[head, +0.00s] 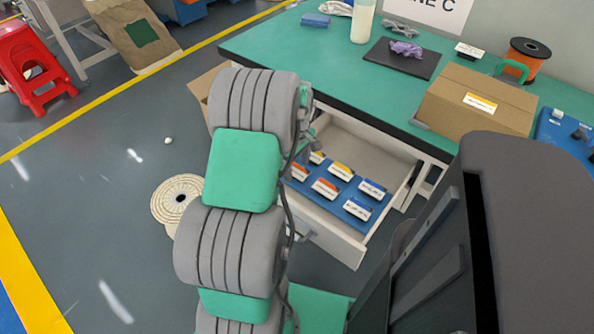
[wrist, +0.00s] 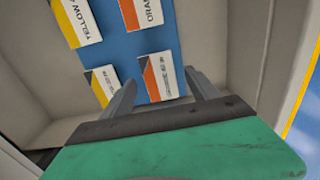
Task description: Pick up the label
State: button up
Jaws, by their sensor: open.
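Several white labels with coloured ends lie on a blue mat (wrist: 107,51) inside an open drawer. In the wrist view, an orange-and-grey label (wrist: 160,76) lies between and beyond the fingers of my gripper (wrist: 160,80). A yellow-and-grey label (wrist: 101,85) is beside the left finger. A larger yellow label (wrist: 78,20) and another orange label (wrist: 142,12) lie farther up. My gripper is open, with nothing visibly held. In the head view, blue-ended labels (head: 357,208) lie at the mat's right; my arm hides the drawer's left part and the fingers.
The drawer's front panel (head: 330,235) and side walls surround the labels. Above is a green tabletop (head: 335,70) with a cardboard box (head: 465,112), a dark pad (head: 392,62) and a cable spool (head: 527,58). A pale coil (head: 168,202) lies on the floor at left.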

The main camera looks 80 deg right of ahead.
jog(key=c, duration=1.1)
